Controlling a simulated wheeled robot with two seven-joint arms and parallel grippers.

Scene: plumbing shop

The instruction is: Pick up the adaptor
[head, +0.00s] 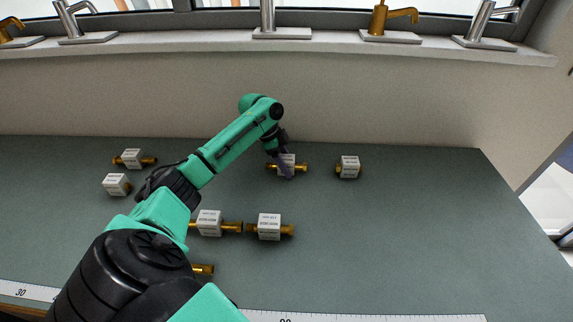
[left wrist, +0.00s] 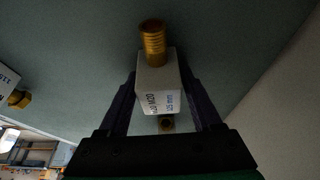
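Several adaptors lie on the grey-green bench, each a white labelled box with brass threaded ends. My left gripper (head: 283,163) reaches down at the back middle of the bench. Its two dark fingers lie along both sides of one adaptor (head: 287,159). In the left wrist view, this adaptor (left wrist: 158,82) is between the fingers (left wrist: 159,72), and the fingertips appear to touch its white sides. A brass end sticks out beyond the tips, and another shows on the near side. It appears to be at bench level. My right gripper is not in view.
Other adaptors lie at the right (head: 348,167), front middle (head: 269,227), centre (head: 210,223) and back left (head: 132,159). My left arm partly hides some. Taps stand on the sill (head: 330,42) behind. The bench's right side (head: 430,230) is clear.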

